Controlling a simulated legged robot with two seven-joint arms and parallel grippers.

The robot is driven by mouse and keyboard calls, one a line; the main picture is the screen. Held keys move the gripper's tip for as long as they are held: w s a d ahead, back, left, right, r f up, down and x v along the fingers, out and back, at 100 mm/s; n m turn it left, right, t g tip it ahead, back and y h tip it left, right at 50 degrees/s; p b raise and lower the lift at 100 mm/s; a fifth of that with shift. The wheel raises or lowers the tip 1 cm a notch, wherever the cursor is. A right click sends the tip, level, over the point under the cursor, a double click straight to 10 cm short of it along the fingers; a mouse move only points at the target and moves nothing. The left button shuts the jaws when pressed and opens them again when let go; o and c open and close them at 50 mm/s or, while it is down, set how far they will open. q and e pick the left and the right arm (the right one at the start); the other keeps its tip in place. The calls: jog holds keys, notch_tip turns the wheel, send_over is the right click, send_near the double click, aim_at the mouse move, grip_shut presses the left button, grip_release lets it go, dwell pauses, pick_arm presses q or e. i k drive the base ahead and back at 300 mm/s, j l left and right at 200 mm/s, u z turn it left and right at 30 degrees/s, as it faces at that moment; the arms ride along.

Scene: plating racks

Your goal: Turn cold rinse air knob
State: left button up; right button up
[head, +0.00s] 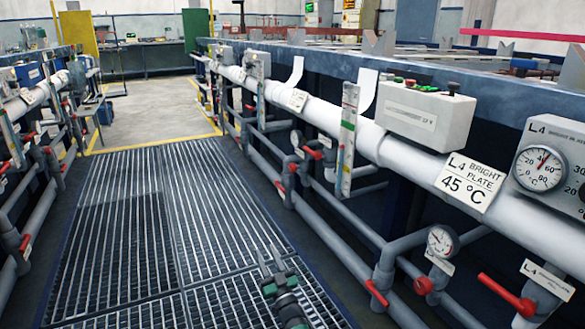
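I cannot pick out a knob marked cold rinse air; no readable label names it. Red lever handles sit on the grey pipes along the right rack, such as one at the lower right (507,294), one at the lower middle (377,293) and one farther back (280,187). My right gripper (271,259) is over the floor grating at the bottom centre, pointing forward. Its two fingers look apart with nothing between them, and it touches no handle. My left gripper is not in view.
A grated walkway (150,215) runs forward between the racks. The right rack carries a white pipe (400,160), a sign reading L4 Bright Plate 45 °C (470,181), a dial gauge (540,168) and a control box (425,113). Smaller gauges and pipes stick out below.

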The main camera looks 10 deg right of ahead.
aim_at(291, 167)
jog(key=i+l, duration=1)
jog(key=i, duration=0.2)
jog(key=i+j, duration=0.3)
jog(key=i, duration=0.2)
